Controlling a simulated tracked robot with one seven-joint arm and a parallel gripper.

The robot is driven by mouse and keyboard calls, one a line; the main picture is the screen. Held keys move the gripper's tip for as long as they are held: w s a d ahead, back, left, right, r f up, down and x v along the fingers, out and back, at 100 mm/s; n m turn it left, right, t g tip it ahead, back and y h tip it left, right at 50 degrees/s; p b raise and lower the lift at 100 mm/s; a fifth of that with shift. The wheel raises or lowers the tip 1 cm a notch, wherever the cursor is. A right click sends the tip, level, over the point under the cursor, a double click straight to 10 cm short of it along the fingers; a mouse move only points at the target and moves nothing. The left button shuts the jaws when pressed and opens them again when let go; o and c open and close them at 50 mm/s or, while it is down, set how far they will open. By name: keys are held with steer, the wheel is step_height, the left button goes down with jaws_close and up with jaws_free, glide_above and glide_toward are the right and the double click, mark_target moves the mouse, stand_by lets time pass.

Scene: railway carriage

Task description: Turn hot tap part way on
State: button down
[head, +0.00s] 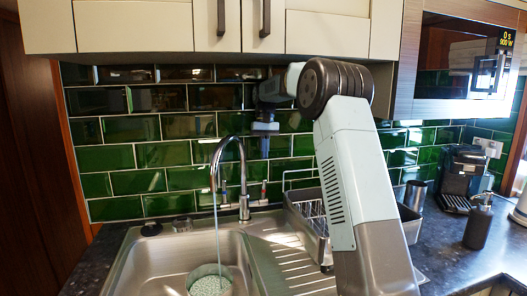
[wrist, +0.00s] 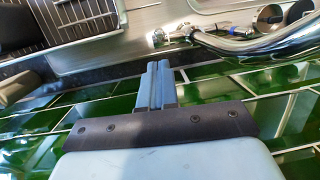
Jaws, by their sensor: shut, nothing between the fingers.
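The chrome tap (head: 243,175) stands behind the sink, its curved spout arching to the left. A thin pale-blue stream runs from the spout into a round pot (head: 209,282) in the basin. A lever with a reddish mark (head: 263,191) is on the tap's right, and one with a bluish mark (head: 223,192) is on its left. My gripper (head: 265,152) is shut and empty, pointing down above the right lever, apart from it. In the wrist view the shut fingers (wrist: 158,68) are close together, and the tap (wrist: 255,45) lies to their upper right.
A dish rack (head: 310,218) stands right of the tap on the drainer. Green tiles (head: 130,157) form the wall close behind my gripper. Cupboards (head: 135,27) hang above. A soap dispenser (head: 478,222) and coffee machine (head: 463,172) are farther right. Small items stand left of the tap.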

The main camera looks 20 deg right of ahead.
glide_toward(264, 193)
steer(key=shift+w+f, duration=0.15)
steer(key=shift+f, duration=0.65)
steer(key=shift+s+t, duration=0.5)
steer(key=shift+s, duration=0.3)
steer(key=shift+s+f, duration=0.2)
steer(key=shift+s, duration=0.75)
